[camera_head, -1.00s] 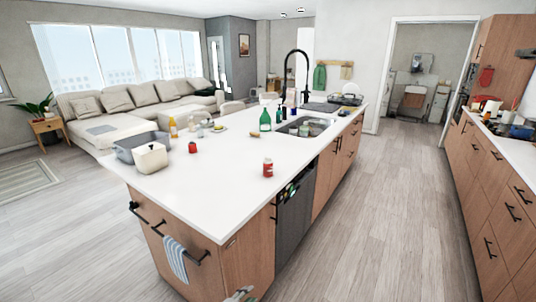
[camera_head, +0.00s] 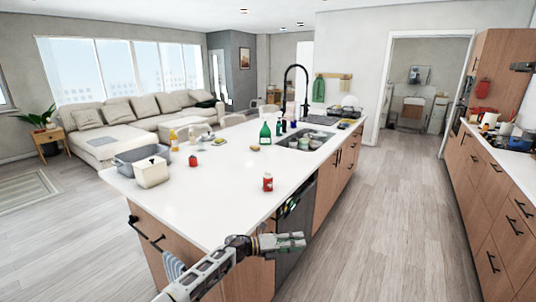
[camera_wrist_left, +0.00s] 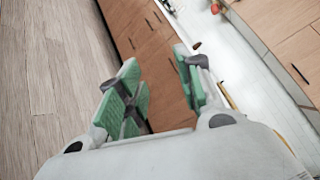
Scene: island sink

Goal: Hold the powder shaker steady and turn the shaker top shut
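The powder shaker appears to be the small red container with a pale label (camera_head: 268,182), standing upright on the white island top (camera_head: 215,210) near its right edge. The state of its top is too small to tell. My left gripper (camera_head: 300,243) is beside the island, in front of the dishwasher side, nearer to me than the shaker and apart from it. In the left wrist view its green-padded fingers (camera_wrist_left: 160,78) are spread with nothing between them. My right gripper is not in view.
A grey bin (camera_head: 138,157) and a cream box (camera_head: 151,172) stand at the island's left end. A green bottle (camera_head: 265,133) stands near the sink (camera_head: 304,141). The counter around the red container is clear. The island's edge lies between it and my left gripper.

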